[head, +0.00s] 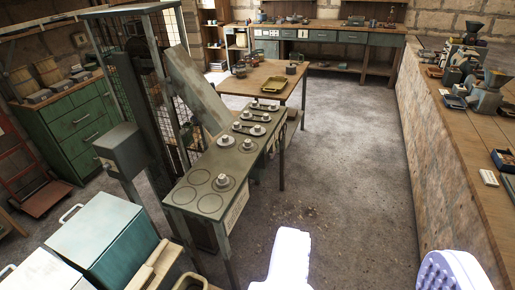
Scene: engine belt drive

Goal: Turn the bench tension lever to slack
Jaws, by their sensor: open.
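The narrow green-grey bench (240,155) stands at mid-left. Its top carries several round discs with pegs, such as the near disc with a peg (223,181). Toward its far end lie flat dark bars with round knobs, such as one bar (254,118). I cannot tell which part, if any, is the tension lever. My gripper (368,258) is at the bottom edge, partly cut off. A pale finger shows on the left and a dotted, purplish one on the right, wide apart with nothing between. It is apart from the bench, nearer the camera and to its right.
A tall mesh-guarded frame (122,47) and a grey box on a post (120,147) stand left of the bench. Teal bins (104,235) are at front left. A wooden table (265,73) stands behind. A long stone-fronted counter (440,150) lines the right.

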